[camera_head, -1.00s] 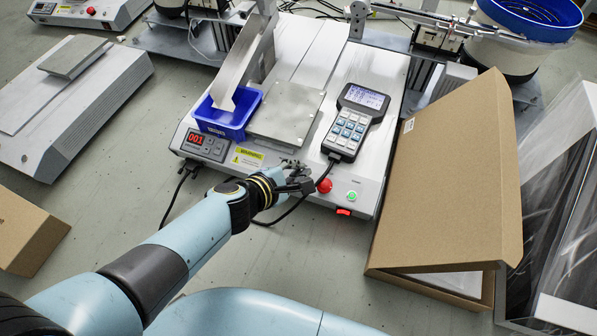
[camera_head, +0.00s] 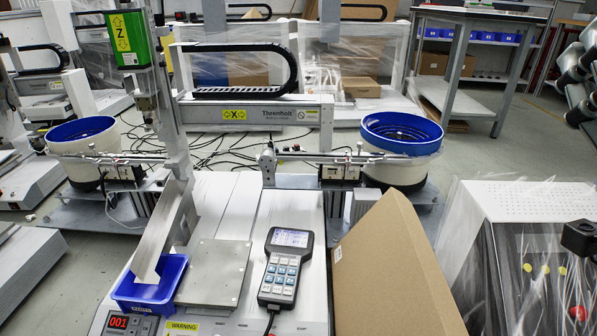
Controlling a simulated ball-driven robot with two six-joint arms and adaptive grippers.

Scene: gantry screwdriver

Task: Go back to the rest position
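My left gripper and arm are not in view. A dark blocky part (camera_head: 580,240) at the right edge may be part of my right gripper; it is cut off, and no fingers can be made out. The screwdriver machine (camera_head: 262,215) stands in front of me with its upright gantry and X beam (camera_head: 258,113). Its grey plate (camera_head: 214,272) is bare. The blue bin (camera_head: 150,284) sits under the end of the metal chute (camera_head: 163,235). The handheld keypad (camera_head: 285,268) lies on the machine's right side.
A cardboard box (camera_head: 388,275) leans open close to the machine's right. A plastic-wrapped machine (camera_head: 520,240) stands farther right. Blue-rimmed feeder bowls (camera_head: 402,133) flank the gantry. A workbench (camera_head: 480,65) stands behind, with open floor before it.

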